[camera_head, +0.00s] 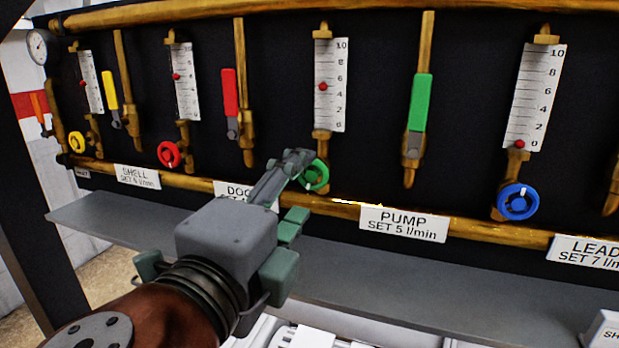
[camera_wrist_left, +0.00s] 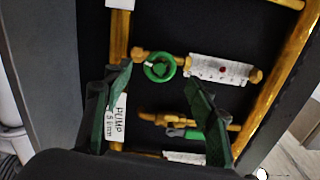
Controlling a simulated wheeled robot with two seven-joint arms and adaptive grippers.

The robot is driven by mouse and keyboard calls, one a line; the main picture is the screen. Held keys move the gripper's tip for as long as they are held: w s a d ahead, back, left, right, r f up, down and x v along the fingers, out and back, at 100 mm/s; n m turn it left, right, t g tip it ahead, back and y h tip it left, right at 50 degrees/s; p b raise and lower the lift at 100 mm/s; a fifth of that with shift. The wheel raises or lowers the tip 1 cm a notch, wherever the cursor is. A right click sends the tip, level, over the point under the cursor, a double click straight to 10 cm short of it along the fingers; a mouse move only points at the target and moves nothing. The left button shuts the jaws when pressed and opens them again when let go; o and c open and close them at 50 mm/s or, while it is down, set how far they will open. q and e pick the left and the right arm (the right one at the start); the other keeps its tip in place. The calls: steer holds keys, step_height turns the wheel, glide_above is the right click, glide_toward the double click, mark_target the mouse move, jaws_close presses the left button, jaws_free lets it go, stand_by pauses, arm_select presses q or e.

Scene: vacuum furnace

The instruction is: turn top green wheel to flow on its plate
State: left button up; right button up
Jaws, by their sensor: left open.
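The green wheel (camera_head: 316,175) is on the brass fitting below a white flow scale (camera_head: 329,90). The red ball in that scale sits between the 4 and 6 marks, near 5. The plate (camera_head: 404,224) reads PUMP, SET 5 l/min. My left gripper (camera_head: 296,160) is in front of the wheel and partly overlaps its left side in the head view. In the left wrist view the gripper (camera_wrist_left: 159,76) is open, and the wheel (camera_wrist_left: 160,67) shows between its fingertips. I cannot tell whether a finger touches it. My right gripper is not in view.
A green lever (camera_head: 421,102) stands upright right of the scale. A blue wheel (camera_head: 517,202) is further right; red (camera_head: 169,154) and yellow (camera_head: 76,142) wheels are left. A brass pipe (camera_head: 345,208) runs below the wheels, above a grey shelf (camera_head: 390,284).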

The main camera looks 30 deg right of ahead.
arm_select(q)
steer(key=v, duration=0.6)
steer(key=shift+s+a, duration=0.1)
steer(key=shift+s, duration=0.05)
